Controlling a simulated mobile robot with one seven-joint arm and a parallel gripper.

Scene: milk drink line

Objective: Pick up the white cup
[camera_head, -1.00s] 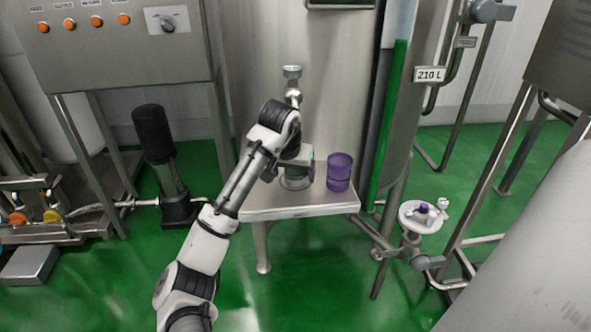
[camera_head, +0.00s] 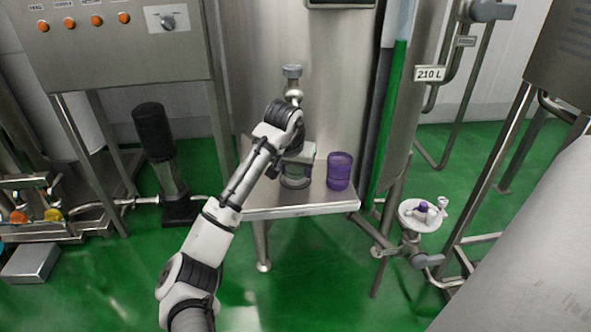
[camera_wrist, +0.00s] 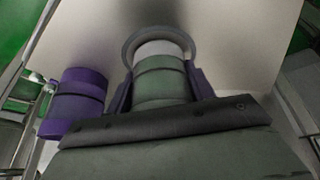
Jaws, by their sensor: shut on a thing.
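The white cup (camera_head: 295,181) is on the small steel table, mostly hidden in the head view behind my gripper (camera_head: 297,166). In the wrist view the cup (camera_wrist: 160,82) looks pale grey-green and sits between the two fingers of my gripper (camera_wrist: 160,92). The fingers are shut on its sides. A round grey rim (camera_wrist: 160,35) shows around its far end. I cannot tell whether the cup is touching the table or lifted slightly.
A purple cup (camera_head: 339,172) stands on the steel table (camera_head: 300,211) just right of my gripper, and in the wrist view (camera_wrist: 74,101) at left. A tap (camera_head: 292,72) on the steel tank is above.

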